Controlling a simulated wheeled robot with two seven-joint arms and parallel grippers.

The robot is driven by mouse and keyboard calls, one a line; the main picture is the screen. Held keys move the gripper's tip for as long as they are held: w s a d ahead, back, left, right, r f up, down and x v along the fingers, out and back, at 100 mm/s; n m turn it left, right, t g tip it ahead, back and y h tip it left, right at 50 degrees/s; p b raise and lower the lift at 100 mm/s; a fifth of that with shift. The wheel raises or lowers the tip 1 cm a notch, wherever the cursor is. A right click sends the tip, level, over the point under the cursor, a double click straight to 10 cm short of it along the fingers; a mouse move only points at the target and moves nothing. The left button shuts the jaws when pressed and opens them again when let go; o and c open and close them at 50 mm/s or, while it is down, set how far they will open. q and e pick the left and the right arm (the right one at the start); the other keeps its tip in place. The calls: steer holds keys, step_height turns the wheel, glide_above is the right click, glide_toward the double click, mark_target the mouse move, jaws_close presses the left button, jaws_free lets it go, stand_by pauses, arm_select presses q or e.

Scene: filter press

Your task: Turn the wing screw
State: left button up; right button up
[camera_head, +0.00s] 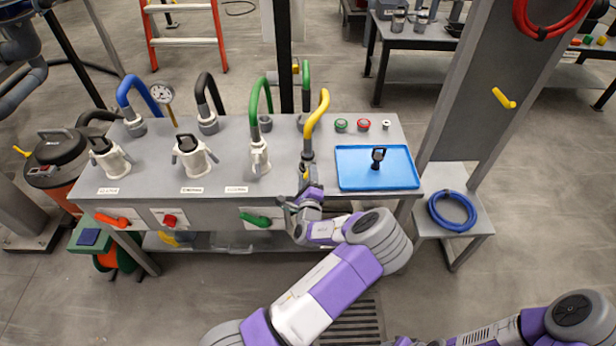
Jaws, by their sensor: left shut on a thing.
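My left gripper (308,188) is at the bench's front edge, right below the fitting (307,158) at the end of the yellow hose (318,108). It is shut on a small part there, apparently the wing screw, which the fingers mostly hide. I cannot tell how far the screw is turned. My right arm shows at the bottom right; its gripper is out of view.
A blue tray (350,182) with a black-handled cap (377,158) is right of the left gripper. White fittings (195,156) stand to the left on the grey bench (150,193). A green lever (256,219) is on the bench front. A grey post (470,100) rises at right.

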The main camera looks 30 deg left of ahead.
arm_select(q)
steer(key=m, duration=0.3)
steer(key=shift+m+b, duration=0.3)
steer(key=shift+m, duration=0.1)
steer(key=m+b, duration=0.1)
steer(key=m, duration=0.3)
steer(key=shift+m, duration=0.3)
steer(key=o, duration=1.1)
steer(key=shift+c, duration=0.2)
steer(key=p+v, duration=0.1)
steer(key=v, duration=0.6)
steer(key=shift+s, duration=0.3)
steer(key=shift+d, duration=0.15)
